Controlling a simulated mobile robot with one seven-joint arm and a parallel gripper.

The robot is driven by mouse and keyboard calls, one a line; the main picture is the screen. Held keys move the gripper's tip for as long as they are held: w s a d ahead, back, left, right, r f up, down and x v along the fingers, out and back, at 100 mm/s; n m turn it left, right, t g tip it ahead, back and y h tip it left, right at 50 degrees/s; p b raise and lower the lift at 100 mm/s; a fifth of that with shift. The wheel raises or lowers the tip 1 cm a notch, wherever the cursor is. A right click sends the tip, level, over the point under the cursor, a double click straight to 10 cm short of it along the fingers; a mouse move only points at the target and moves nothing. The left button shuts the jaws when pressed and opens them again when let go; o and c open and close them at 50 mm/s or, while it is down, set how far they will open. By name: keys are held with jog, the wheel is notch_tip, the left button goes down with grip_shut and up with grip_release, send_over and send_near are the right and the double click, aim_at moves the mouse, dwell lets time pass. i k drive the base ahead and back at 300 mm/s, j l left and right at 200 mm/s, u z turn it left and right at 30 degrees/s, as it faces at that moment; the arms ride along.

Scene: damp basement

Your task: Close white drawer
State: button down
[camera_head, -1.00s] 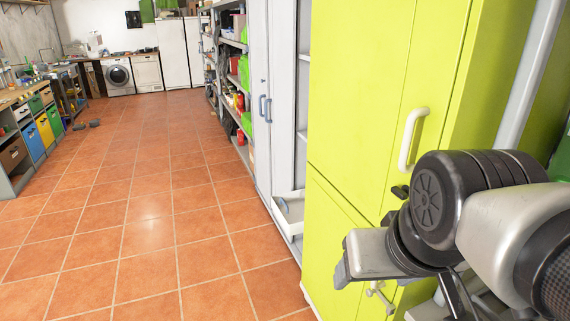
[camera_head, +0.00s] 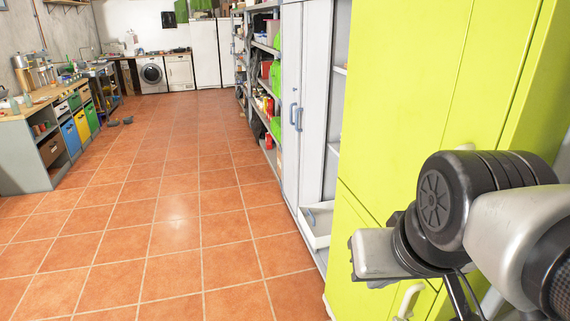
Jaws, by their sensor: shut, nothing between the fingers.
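The white drawer (camera_head: 318,238) stands pulled out, low down at the front of the white open-fronted cabinet (camera_head: 335,155). A small blue-grey item (camera_head: 310,217) shows at its far left side. The green cabinet hides the drawer's right part. My gripper (camera_head: 362,262) is at the lower right, at the end of my arm, in front of the green cabinet. It appears shut and holds nothing. In the picture it is to the right of the drawer and apart from it. Its fingers show only in part.
The yellow-green cabinet (camera_head: 400,110) stands close on the right, with a white handle (camera_head: 410,298) low down. Grey lockers (camera_head: 301,110) and loaded shelves (camera_head: 265,90) line the right side beyond. The tiled floor (camera_head: 165,225) is clear. A workbench (camera_head: 45,140) stands at left.

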aim_at(329, 219)
jog(key=i+j+u, duration=0.3)
jog(key=i, duration=0.35)
jog(key=i+u, duration=0.3)
jog(key=i, duration=0.35)
jog(key=i+j+z, duration=0.15)
jog(key=i+z, duration=0.25)
jog(key=i+j+z, duration=0.4)
jog(key=i, duration=0.15)
jog(key=i+j+z, duration=0.4)
jog(key=l, duration=0.1)
